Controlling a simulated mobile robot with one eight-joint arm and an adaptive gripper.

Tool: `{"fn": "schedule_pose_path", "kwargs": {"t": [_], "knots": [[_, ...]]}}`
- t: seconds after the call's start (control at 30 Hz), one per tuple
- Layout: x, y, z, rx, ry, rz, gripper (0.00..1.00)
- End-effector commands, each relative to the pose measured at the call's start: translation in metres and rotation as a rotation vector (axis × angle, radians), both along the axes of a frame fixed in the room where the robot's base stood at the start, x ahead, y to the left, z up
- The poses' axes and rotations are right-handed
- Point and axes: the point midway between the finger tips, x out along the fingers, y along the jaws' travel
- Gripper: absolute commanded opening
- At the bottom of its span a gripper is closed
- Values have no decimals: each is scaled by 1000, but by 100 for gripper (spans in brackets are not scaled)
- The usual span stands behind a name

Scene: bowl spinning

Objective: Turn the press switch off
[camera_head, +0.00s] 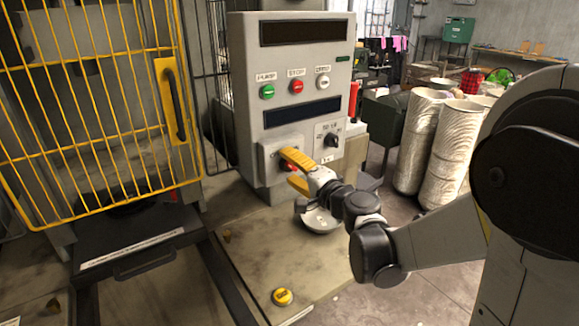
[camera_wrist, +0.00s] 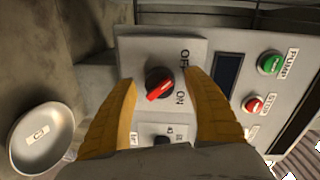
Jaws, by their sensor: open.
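The press switch is a red knob (camera_wrist: 160,88) on a dark round base, on a light grey plate marked OFF and ON. In the wrist view its red handle is tilted, with one end towards the ON label. In the head view only a bit of red (camera_head: 290,167) shows behind my gripper (camera_head: 292,173). My gripper is open, its two yellow fingers on either side of the knob in the wrist view (camera_wrist: 164,95). I see space between each finger and the knob, and nothing is held.
The control panel (camera_head: 248,100) carries a green PUMP button (camera_head: 267,91), a red STOP button (camera_head: 296,87) and a black selector (camera_head: 331,140). A pale bowl (camera_head: 321,221) lies on the table below my gripper. A yellow cage door (camera_head: 95,110) stands at the left.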

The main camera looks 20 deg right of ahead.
Motion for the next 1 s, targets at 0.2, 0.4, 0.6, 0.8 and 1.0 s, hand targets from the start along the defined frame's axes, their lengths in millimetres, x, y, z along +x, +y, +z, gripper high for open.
{"fn": "schedule_pose_path", "kwargs": {"t": [0.2,0.4,0.6,0.8,1.0], "knots": [[-36,-13,3,1,0,-4,59],[-79,-27,6,0,0,-5,59],[-104,-35,8,1,0,-3,59],[-110,-36,9,0,0,-1,59],[-110,-35,9,-2,1,1,59]]}}
